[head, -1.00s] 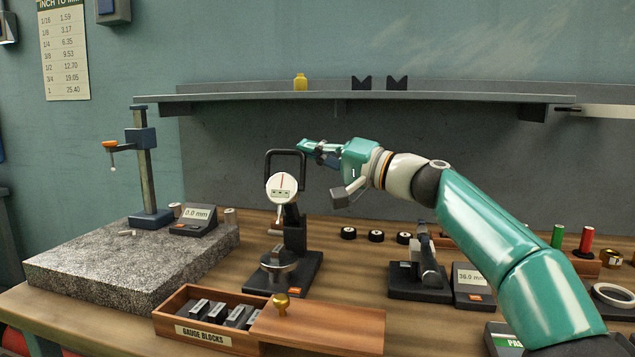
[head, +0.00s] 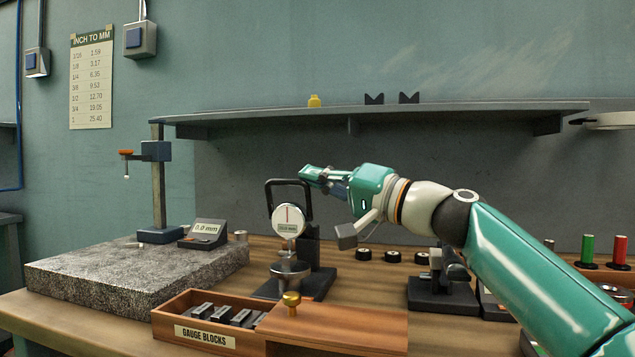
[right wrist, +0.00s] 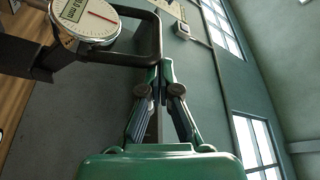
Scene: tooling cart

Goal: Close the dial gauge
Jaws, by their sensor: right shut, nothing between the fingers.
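The dial gauge (head: 287,220) has a round white face, a small display and a black loop handle (head: 288,184) above it. It stands on a black base with a round metal anvil (head: 290,272). The stem reaches down close to the anvil; I cannot tell if they touch. The face shows at the upper left of the right wrist view (right wrist: 85,18). My right gripper (head: 306,174) is shut and empty at the handle's upper right corner, with its fingertips at or against the bar; contact is unclear. My left gripper is out of view.
A wooden gauge block box (head: 175,330) with a brass-knobbed lid stands in front of the gauge. A granite plate (head: 80,280) with a blue stand is at the left. Another small black fixture (head: 440,292) stands at the right. A shelf (head: 450,110) runs behind.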

